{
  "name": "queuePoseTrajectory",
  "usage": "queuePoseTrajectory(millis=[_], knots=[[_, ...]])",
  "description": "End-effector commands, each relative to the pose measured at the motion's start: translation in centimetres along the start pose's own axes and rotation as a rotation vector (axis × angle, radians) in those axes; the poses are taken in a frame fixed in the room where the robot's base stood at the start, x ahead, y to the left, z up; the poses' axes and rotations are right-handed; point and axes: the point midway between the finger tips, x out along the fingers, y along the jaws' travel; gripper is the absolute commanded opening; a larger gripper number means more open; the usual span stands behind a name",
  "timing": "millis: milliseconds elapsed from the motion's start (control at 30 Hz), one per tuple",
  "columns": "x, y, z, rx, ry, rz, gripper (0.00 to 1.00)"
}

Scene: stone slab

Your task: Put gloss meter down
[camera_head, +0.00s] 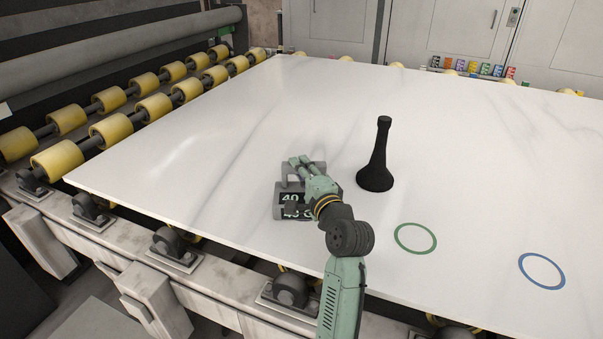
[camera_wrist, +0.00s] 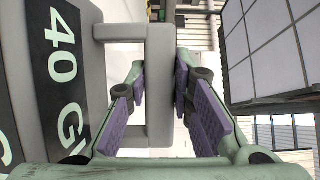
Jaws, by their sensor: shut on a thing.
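The gloss meter (camera_head: 279,198) is a grey box with a handle on top and a dark display showing large pale digits, "40". In the head view it is at the middle of the white stone slab (camera_head: 220,140), left of the black stand. My gripper (camera_head: 300,166) is shut on its handle. In the wrist view the gripper's purple pads (camera_wrist: 160,92) sit on either side of the grey handle (camera_wrist: 131,42), and the display (camera_wrist: 62,50) is at the left. My arm hides part of the meter. I cannot tell whether its underside touches the slab.
A black bottle-shaped object (camera_head: 376,165) stands upright right of the gripper. A green ring (camera_head: 402,246) and a blue ring (camera_head: 528,274) are marked on the slab's front right. Yellow rollers (camera_head: 152,106) line the left edge. The slab's left and far parts are clear.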

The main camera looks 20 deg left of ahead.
Motion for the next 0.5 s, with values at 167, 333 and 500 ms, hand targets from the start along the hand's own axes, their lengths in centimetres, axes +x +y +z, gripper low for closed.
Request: queuePoseTrajectory(millis=[167, 333, 500], knots=[[-0.01, -0.20, 0.00, -0.001, 0.000, -0.003, 0.00], [0.02, 0.13, -0.01, 0.000, 0.000, 0.000, 0.26], [0.02, 0.13, -0.02, 0.000, 0.000, 0.000, 0.38]])
